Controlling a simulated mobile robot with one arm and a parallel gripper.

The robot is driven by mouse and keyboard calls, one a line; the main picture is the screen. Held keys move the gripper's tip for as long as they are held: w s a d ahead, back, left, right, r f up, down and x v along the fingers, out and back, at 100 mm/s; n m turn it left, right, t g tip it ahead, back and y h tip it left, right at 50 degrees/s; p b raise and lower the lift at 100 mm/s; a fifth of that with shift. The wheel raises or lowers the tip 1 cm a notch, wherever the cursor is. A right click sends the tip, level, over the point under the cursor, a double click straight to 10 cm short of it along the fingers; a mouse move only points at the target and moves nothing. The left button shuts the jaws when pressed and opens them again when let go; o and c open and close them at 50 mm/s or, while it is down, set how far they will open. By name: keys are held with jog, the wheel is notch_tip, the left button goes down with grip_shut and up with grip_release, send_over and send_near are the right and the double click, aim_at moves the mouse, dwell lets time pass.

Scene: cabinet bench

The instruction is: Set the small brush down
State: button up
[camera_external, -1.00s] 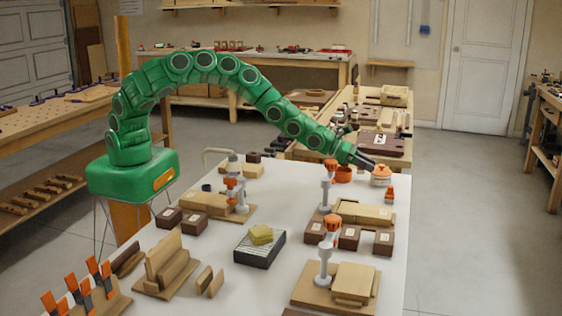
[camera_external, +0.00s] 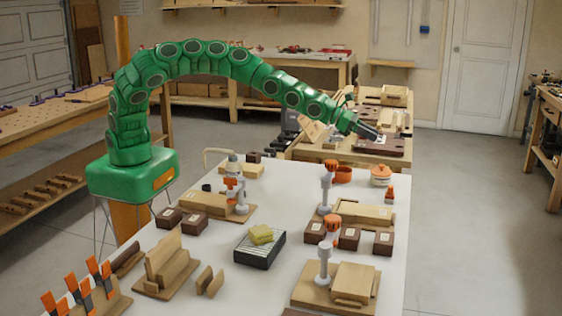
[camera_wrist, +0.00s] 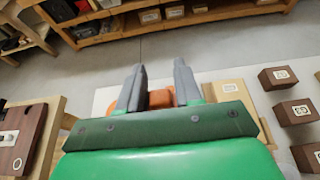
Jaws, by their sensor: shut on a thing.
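My gripper (camera_external: 374,134) is raised well above the far end of the white table, seen against the wooden bench behind. In the wrist view, its two grey fingers (camera_wrist: 159,82) stand apart, with an orange-brown piece (camera_wrist: 160,98) showing between them. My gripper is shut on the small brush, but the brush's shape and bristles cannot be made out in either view. I cannot tell whether the orange-brown piece is part of it.
The white table (camera_external: 300,205) holds an orange bowl (camera_external: 344,174), a lidded pot (camera_external: 381,175), orange-topped clamps (camera_external: 331,222), dark labelled boxes (camera_external: 349,238) and a black tray with a yellow sponge (camera_external: 261,234). Bare surface shows between them. A cluttered wooden bench (camera_external: 350,157) stands behind.

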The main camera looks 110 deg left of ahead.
jog(key=r, duration=0.2)
jog(key=shift+s+a+r, duration=0.1)
jog(key=shift+a+r, duration=0.15)
jog(key=shift+r, duration=0.05)
jog(key=shift+s+r, duration=0.1)
